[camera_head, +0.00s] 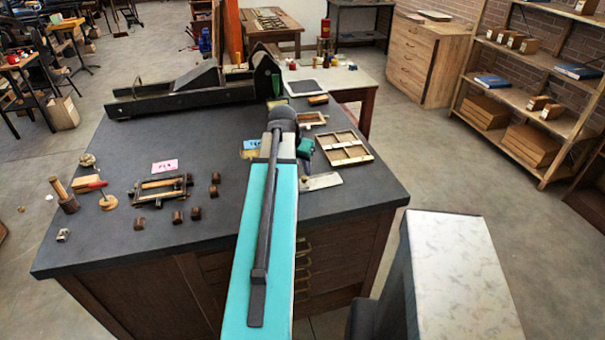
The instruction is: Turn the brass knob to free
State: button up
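No brass knob can be made out for certain. A small brassy lump (88,160) lies at the left of the dark worktop, too small to tell whether it is a knob. A black hand press (185,92) with a long bed and a sloped block stands along the back of the worktop. My turquoise arm reaches from the bottom centre towards that end. My gripper is hidden beyond the arm's dark rounded end.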

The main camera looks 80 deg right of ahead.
aim_at(304, 178)
jog(key=shift+p+x, duration=0.8)
jog(key=shift+x, duration=2.1)
grip_shut()
